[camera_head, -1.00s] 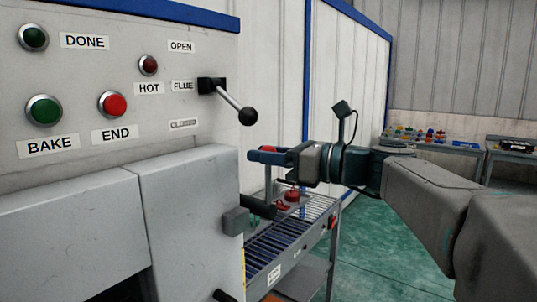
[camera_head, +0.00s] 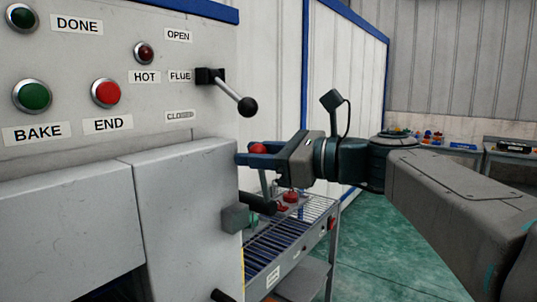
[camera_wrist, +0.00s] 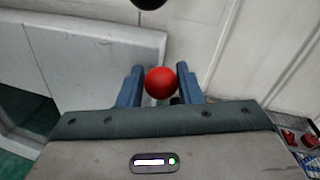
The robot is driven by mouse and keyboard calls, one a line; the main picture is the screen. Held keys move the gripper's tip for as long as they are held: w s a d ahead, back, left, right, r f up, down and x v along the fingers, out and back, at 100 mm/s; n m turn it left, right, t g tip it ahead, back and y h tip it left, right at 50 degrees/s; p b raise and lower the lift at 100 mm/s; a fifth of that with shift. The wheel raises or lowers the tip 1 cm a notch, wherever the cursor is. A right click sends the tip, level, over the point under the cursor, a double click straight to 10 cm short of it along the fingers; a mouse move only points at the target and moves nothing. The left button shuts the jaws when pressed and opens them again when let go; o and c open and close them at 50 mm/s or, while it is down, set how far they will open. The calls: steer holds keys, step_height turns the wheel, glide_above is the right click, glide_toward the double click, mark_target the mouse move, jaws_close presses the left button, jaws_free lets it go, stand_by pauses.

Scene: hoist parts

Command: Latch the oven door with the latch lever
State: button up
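The latch lever's red ball knob (camera_head: 258,149) sits at the right edge of the pale grey oven front, with its thin grey rod (camera_head: 263,182) running down below it. My gripper (camera_head: 258,153) reaches in from the right, its two blue fingers on either side of the knob. In the wrist view, the red knob (camera_wrist: 160,82) lies between the open fingers (camera_wrist: 159,85), with a small gap showing on each side. The oven door (camera_head: 188,205) appears to be the pale panel below the controls. The lever's lower end is partly hidden by dark parts beside the grey block (camera_head: 235,218).
The black-knobbed flue lever (camera_head: 235,97) juts out just above my gripper. A control panel with several buttons is at the left. A roller-topped cart (camera_head: 290,232) stands below and behind the gripper. Green floor is open at the right; benches with small parts stand far back.

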steer(key=shift+o, duration=1.3)
steer(key=b+v, duration=0.1)
steer(key=v, duration=1.2)
steer(key=shift+s+d+b, duration=0.2)
steer(key=shift+d+b, duration=0.1)
steer(key=shift+d, duration=0.1)
